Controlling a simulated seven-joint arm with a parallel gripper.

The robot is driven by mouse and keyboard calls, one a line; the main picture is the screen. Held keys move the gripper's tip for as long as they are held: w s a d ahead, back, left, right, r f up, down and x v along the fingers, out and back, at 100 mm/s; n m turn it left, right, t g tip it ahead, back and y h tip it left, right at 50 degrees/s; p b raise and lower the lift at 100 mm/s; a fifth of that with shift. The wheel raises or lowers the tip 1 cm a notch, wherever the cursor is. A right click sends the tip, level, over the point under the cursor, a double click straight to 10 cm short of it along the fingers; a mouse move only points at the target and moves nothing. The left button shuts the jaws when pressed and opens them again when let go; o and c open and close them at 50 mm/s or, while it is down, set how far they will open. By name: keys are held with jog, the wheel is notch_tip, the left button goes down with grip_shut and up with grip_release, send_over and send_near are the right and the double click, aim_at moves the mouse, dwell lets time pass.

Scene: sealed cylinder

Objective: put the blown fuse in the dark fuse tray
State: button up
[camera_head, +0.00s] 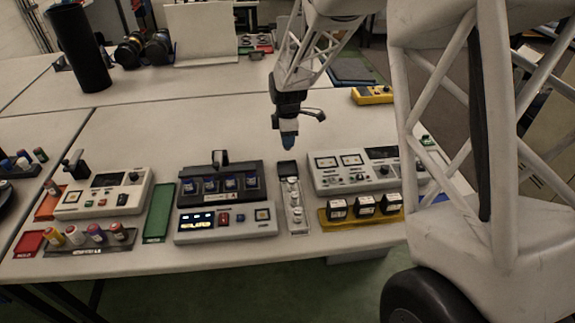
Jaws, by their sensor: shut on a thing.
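My gripper (289,136) hangs above the table, over the far end of a narrow grey strip (305,223). I cannot tell for certain which of these is the dark fuse tray.
A panel with a lit display (226,224) stands in front of the block. A green tray (160,212) lies left. A grey meter unit (350,172) and a yellow holder (335,222) with black blocks stand right. A tall black cylinder (80,50) stands at back left.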

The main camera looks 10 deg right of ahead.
jog(key=shift+f, duration=2.75)
jog(key=shift+f, duration=1.85)
jog(key=shift+f, duration=0.1)
jog(key=o, duration=0.9)
notch_tip(320, 180, up, 12)
jog(key=shift+r, duration=0.1)
